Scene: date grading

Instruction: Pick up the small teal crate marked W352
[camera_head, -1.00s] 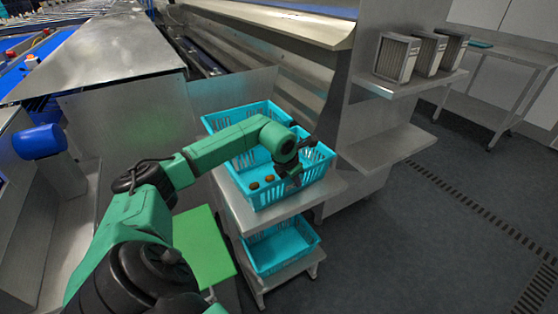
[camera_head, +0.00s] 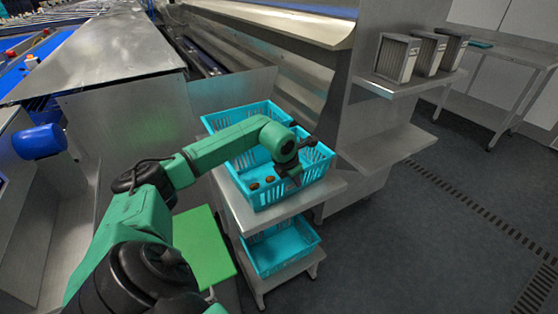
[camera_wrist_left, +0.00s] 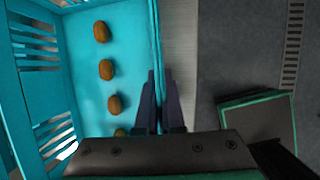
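A teal basket-like crate (camera_head: 268,199) with slatted walls stands on the upper shelf of a metal cart and holds several brown dates. In the left wrist view its floor (camera_wrist_left: 85,95) shows dates in a row. My left gripper (camera_wrist_left: 159,75) is at this crate's side wall, one finger on each side of the rim, closed to a narrow gap that the wall fills. In the head view the gripper (camera_head: 294,178) is low at the crate, its fingertips partly hidden. Another teal crate (camera_head: 217,123) stands behind, and a third (camera_head: 283,253) is on the lower shelf. No W352 marking is readable. My right gripper is out of view.
The cart's upper shelf (camera_head: 322,194) has a bare strip to the right of the crate. A metal cabinet with shelves (camera_head: 385,150) stands close on the right. A green board (camera_head: 203,248) lies to the left. Open dark floor (camera_head: 420,240) is at right.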

